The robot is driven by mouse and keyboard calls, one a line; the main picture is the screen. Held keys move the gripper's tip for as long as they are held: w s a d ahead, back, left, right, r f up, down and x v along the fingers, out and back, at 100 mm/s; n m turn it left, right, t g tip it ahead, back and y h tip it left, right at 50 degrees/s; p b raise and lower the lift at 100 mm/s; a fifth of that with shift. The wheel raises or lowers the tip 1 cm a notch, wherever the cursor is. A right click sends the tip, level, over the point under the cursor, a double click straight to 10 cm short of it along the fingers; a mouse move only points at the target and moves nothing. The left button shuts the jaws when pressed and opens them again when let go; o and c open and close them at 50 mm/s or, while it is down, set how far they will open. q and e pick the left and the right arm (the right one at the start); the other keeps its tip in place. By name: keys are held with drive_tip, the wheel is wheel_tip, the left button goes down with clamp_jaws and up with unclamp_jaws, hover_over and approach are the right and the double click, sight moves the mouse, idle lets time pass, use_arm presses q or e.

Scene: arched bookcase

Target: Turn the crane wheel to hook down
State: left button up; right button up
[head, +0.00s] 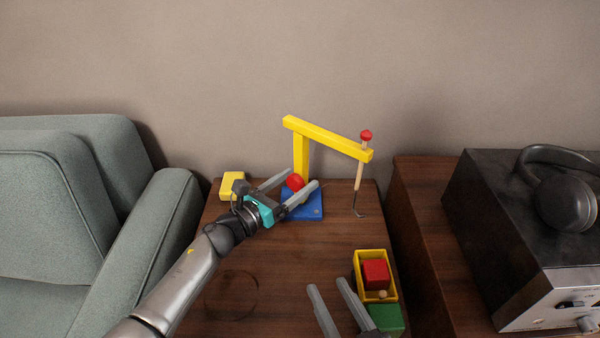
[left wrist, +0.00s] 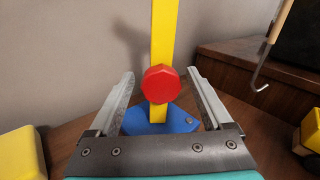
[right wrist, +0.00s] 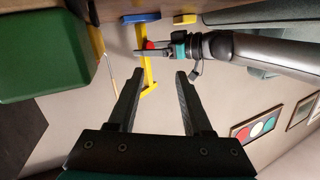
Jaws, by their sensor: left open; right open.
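The toy crane has a yellow post and arm (head: 327,138) on a blue base (head: 316,209). Its red wheel (head: 295,182) sits low on the front of the post. The wheel also shows in the left wrist view (left wrist: 161,85), centred between the fingers and not gripped. A hook (head: 359,211) hangs from a wooden rod with a red knob (head: 366,134) at the arm's right end, its tip near the tabletop. My left gripper (head: 292,180) is open with its fingers either side of the wheel. My right gripper (head: 326,286) is open and empty at the table's front.
A yellow block (head: 232,185) lies left of the crane. A grey-green armchair (head: 160,220) stands left; a dark cabinet with a stereo (head: 500,220) stands right.

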use_arm(q)
drive_tip(key=shift+w+d, duration=0.1)
clamp_jaws()
drive_tip(key=shift+m, duration=2.1)
